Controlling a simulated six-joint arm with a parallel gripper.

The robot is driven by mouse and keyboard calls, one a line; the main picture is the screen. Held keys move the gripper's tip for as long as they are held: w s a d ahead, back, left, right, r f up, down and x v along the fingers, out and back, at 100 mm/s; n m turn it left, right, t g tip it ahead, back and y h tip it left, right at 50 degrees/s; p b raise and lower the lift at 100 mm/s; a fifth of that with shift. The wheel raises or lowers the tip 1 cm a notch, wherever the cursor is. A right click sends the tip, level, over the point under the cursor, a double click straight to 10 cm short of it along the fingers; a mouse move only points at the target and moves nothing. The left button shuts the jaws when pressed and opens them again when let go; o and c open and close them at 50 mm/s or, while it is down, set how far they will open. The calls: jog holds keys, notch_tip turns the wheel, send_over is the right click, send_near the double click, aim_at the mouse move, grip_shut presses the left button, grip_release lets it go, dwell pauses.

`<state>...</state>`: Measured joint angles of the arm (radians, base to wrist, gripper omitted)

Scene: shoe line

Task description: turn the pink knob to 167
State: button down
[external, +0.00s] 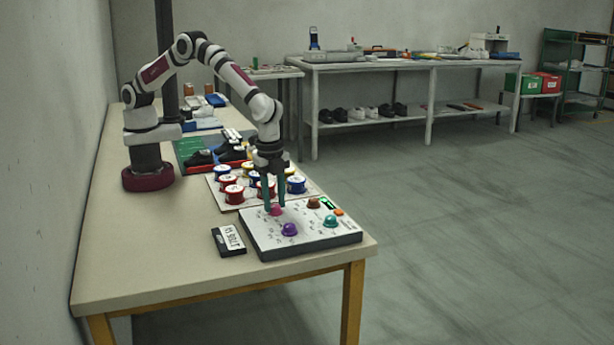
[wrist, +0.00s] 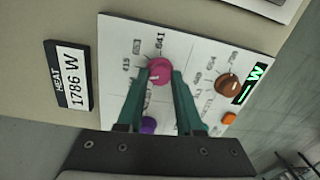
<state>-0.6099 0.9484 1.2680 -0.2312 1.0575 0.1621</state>
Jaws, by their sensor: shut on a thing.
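The pink knob (external: 276,210) sits on the white control panel (external: 262,237), near its back left. It also shows in the wrist view (wrist: 159,71), with a pale pointer line on its face. My gripper (external: 275,208) reaches down from above with its teal fingers on either side of the knob. In the wrist view my gripper (wrist: 161,80) is shut on the pink knob. Printed numbers ring the knob. Some are hidden by the fingers and the rest are too small to read surely, so I cannot tell the exact setting.
Purple (external: 289,229), teal (external: 331,221) and brown (external: 313,203) knobs stand on the same panel. An orange button (external: 339,212) and a green display (external: 327,203) are at its right. A black-framed sign (external: 229,241) reading "HEAT 1786 W" lies beside it. Several red and blue spools (external: 234,194) stand behind.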

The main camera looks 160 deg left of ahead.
aim_at(275, 208)
jog(key=n, duration=1.2)
jog(key=shift+g, duration=0.3)
jog(key=shift+n, duration=0.4)
jog(key=c, duration=0.6)
grip_release()
jog(key=shift+o, duration=0.2)
notch_tip(275, 208, up, 16)
jog(key=shift+w, duration=0.4)
